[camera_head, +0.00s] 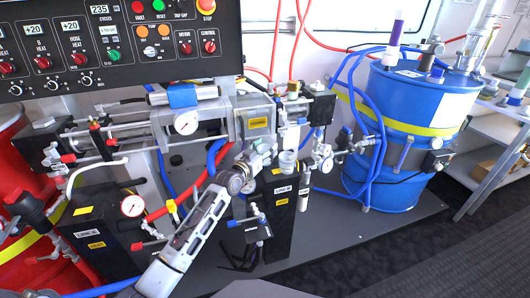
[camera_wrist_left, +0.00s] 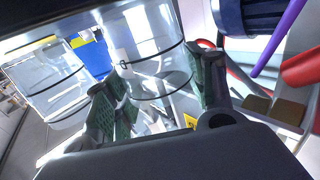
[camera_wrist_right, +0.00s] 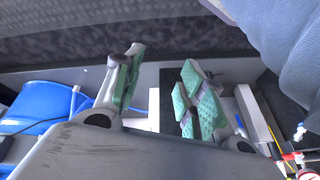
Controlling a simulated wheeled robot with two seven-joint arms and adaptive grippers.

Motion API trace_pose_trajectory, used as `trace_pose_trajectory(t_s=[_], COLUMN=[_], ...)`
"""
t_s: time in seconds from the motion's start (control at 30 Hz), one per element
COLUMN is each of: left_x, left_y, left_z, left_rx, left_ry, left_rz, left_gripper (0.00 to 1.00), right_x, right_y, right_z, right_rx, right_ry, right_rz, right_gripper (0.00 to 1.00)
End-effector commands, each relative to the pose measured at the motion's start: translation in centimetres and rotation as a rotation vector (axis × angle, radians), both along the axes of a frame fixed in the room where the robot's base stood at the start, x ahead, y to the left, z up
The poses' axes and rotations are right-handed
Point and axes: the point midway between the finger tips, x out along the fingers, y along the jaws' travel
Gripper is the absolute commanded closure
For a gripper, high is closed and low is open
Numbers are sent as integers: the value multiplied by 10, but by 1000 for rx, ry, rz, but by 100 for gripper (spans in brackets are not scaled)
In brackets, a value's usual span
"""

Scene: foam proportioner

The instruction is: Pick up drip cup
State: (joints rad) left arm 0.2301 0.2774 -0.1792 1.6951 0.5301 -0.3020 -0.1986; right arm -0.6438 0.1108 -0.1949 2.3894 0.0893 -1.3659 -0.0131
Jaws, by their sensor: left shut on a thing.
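In the left wrist view a clear, see-through drip cup (camera_wrist_left: 152,42) with dark rings stands between the green-padded fingers of my left gripper (camera_wrist_left: 158,95). The gripper is shut on it. In the head view my left gripper (camera_head: 264,160) is at the middle of the machine, beside a small pale cup (camera_head: 287,165) above a black pump block. The fingers are small and partly hidden there. In the right wrist view my right gripper (camera_wrist_right: 152,92) has its fingers apart, with nothing between them. It does not show in the head view.
A second clear vessel (camera_wrist_left: 55,90) is close by in the left wrist view. A control panel (camera_head: 120,45) overhangs the gauges and pipes. A blue drum (camera_head: 405,130) with hoses stands at right, a red drum (camera_head: 30,230) at left. Dark floor (camera_head: 440,250) is open at front right.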

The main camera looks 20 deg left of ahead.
Motion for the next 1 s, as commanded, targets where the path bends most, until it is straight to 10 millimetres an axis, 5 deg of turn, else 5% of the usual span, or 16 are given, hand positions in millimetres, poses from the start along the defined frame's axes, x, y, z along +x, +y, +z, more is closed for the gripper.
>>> trace_pose_trajectory(t_s=[0.27, 0.63, 1.0], left_x=[0, -35, -78], left_y=[0, 10, 22], left_z=[3, 2, 2], left_rx=[0, 2, 2], left_ry=[1, 0, 2], left_rz=[0, 0, 0], left_gripper=[65, 65, 65], right_x=[-4, 0, -6], right_y=[-4, -9, -12], right_z=[11, 24, 2], right_rx=[-18, -45, -59], right_ry=[22, 28, 72], right_rz=[1, 4, 4], right_gripper=[60, 60, 60])
